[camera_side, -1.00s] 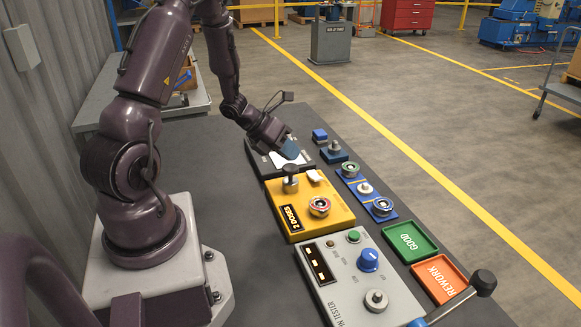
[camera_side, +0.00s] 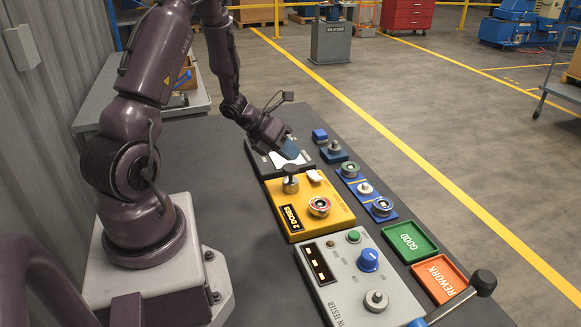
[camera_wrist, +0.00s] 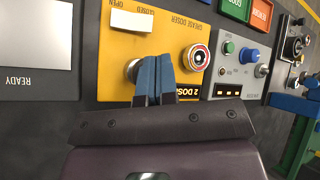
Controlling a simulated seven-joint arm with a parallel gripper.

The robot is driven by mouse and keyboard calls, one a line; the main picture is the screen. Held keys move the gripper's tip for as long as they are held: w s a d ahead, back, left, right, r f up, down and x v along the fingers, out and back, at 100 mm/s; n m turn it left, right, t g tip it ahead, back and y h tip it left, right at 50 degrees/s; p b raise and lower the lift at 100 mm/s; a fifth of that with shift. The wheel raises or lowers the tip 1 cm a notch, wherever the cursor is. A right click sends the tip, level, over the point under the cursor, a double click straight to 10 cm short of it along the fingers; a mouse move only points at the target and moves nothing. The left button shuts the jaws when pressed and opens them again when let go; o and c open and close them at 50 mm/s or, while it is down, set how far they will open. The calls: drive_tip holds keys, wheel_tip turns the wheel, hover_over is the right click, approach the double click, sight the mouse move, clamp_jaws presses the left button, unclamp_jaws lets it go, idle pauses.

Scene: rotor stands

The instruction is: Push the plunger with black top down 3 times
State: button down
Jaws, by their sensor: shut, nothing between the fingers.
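The plunger with the black top (camera_side: 290,170) stands upright on the yellow grease doser (camera_side: 335,208), in its metal collar. In the side view its black cap stands clear above the collar. My gripper (camera_side: 292,151) is just behind and above the plunger, its blue fingers tilted down. In the wrist view my gripper (camera_wrist: 157,60) has its two blue fingers together and empty, and they hide most of the plunger; only a metal edge (camera_wrist: 132,70) shows to their left. I cannot tell from these views whether the fingertips touch the cap.
A grey tester (camera_side: 350,290) with a blue knob stands in front. Green (camera_side: 427,254) and orange (camera_side: 461,292) trays and blue fixtures (camera_side: 364,187) lie to the right.

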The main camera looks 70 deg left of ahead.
sight(294, 166)
drive_tip(key=shift+f, duration=0.15)
drive_tip(key=shift+f, duration=0.3)
drive_tip(key=shift+f, duration=1.15)
idle(1.2)
drive_tip(key=shift+r, duration=1.6)
drive_tip(key=shift+r, duration=2.5)
